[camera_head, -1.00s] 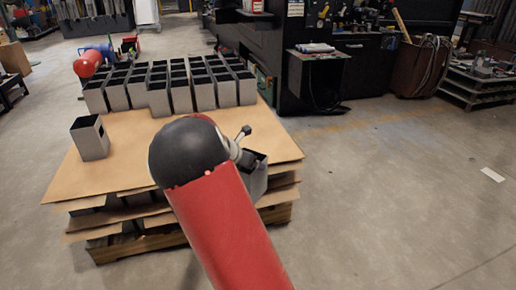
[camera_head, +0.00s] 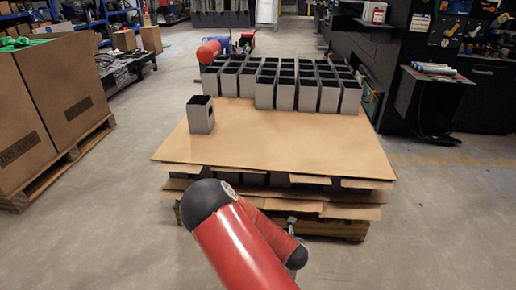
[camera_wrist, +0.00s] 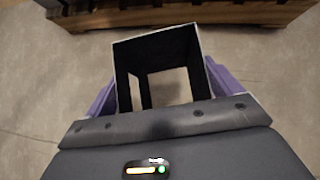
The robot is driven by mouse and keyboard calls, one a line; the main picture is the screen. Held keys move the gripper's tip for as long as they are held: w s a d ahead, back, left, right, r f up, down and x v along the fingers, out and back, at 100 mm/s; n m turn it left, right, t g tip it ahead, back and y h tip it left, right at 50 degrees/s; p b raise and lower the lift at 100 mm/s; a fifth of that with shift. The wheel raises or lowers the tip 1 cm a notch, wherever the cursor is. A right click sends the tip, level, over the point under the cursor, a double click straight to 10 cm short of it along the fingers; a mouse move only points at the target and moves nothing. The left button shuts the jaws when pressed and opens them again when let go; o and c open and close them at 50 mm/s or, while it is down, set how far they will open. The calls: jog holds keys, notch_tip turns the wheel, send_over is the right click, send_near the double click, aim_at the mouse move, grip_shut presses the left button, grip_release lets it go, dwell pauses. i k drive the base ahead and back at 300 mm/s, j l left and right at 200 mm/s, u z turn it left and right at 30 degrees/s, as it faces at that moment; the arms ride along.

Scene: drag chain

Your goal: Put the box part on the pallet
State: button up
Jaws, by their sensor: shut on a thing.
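My gripper (camera_wrist: 163,95) is shut on a grey, hollow, square box part (camera_wrist: 125,92), with purple fingers on both sides of it, in the wrist view. Its open end faces the camera, and floor shows through it. In the head view, my red and black arm hides the gripper and the held part, low in front of the pallet (camera_head: 330,228). The pallet carries stacked layers with a brown cardboard sheet (camera_head: 290,140) on top. Rows of similar box parts (camera_head: 285,92) stand upright at its back. One single box part (camera_head: 200,115) stands near the left edge.
Large cardboard boxes (camera_head: 60,100) on another pallet stand at the left. A black workbench (camera_head: 445,100) is at the back right. A red ball-shaped thing (camera_head: 208,52) shows behind the rows. The front of the sheet is bare, and the floor at right is clear.

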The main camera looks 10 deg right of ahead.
aim_at(235, 105)
jog(key=i+u, duration=0.7)
jog(key=i, duration=0.15)
jog(key=i+j+u, duration=0.25)
jog(key=u, duration=0.15)
jog(key=i+j+u, duration=0.2)
jog(key=u, duration=0.2)
jog(key=i+u, duration=0.85)
jog(key=i+z, duration=0.25)
jog(key=i, duration=0.15)
jog(key=i+j+z, duration=0.1)
jog(key=i+z, duration=0.2)
jog(key=i, duration=0.15)
jog(key=i+j+z, duration=0.25)
jog(key=i, duration=0.15)
jog(key=i+j+z, duration=0.25)
jog(key=i, duration=0.15)
jog(key=i+l+z, duration=0.5)
jog(key=i+z, duration=0.65)
jog(key=i+j+z, duration=0.1)
jog(key=i+z, duration=0.25)
jog(key=i, duration=0.2)
jog(key=i+j+z, duration=0.2)
jog(key=i, duration=0.35)
jog(key=i+z, duration=0.15)
jog(key=i, duration=0.4)
